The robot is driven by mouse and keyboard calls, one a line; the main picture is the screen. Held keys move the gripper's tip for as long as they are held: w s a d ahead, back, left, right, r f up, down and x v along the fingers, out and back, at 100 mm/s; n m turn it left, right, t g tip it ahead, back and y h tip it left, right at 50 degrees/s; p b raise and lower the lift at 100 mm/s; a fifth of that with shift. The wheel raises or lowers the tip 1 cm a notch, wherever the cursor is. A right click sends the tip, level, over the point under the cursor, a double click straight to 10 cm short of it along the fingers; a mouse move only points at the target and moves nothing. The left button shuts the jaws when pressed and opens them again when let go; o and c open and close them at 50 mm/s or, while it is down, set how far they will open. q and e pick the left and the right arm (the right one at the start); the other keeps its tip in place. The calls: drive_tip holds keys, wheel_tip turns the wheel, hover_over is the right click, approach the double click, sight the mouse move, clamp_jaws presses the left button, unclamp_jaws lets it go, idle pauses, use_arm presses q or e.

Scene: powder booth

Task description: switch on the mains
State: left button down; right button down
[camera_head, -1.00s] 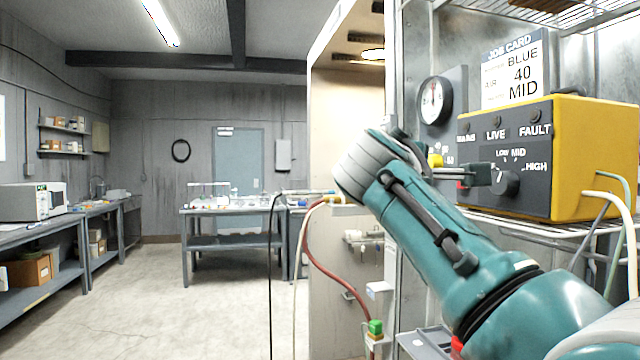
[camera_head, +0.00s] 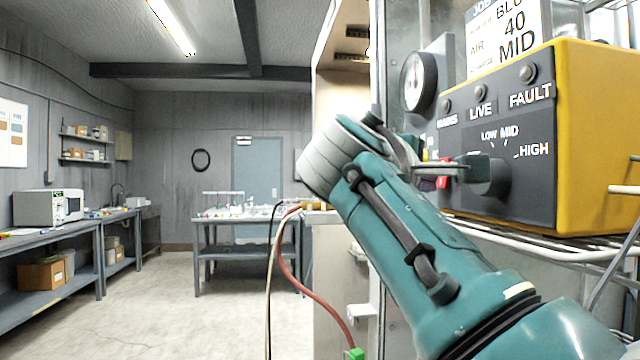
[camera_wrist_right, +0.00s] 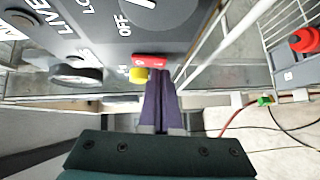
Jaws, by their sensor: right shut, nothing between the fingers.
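A yellow control box (camera_head: 597,140) with a dark front panel stands on a wire shelf at the right. Its panel has MAINS, LIVE and FAULT lamps, all dull, and a black knob (camera_head: 487,175). A small red switch (camera_head: 441,183) shows low at the panel's left; it also shows in the right wrist view (camera_wrist_right: 150,61), next to a yellow part (camera_wrist_right: 138,75). My right gripper (camera_head: 428,184) is shut and empty. In the wrist view its fingertips (camera_wrist_right: 158,73) are right at the red switch; I cannot tell whether they touch. My left gripper is out of view.
A red hose (camera_head: 305,290) hangs by the booth's edge.

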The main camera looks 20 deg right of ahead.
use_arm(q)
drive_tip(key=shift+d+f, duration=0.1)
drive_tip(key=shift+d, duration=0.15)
use_arm(e)
drive_tip(key=shift+s+d, duration=0.1)
drive_tip(key=shift+d, duration=0.1)
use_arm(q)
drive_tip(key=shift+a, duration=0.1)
use_arm(e)
drive_tip(key=shift+s+d+f+n+h+b, duration=0.1)
drive_tip(key=shift+d+f+n+h+b, duration=0.2)
drive_tip(key=shift+d+f+h+b, duration=0.15)
drive_tip(key=shift+a+r, duration=0.15)
drive_tip(key=shift+r, duration=0.1)
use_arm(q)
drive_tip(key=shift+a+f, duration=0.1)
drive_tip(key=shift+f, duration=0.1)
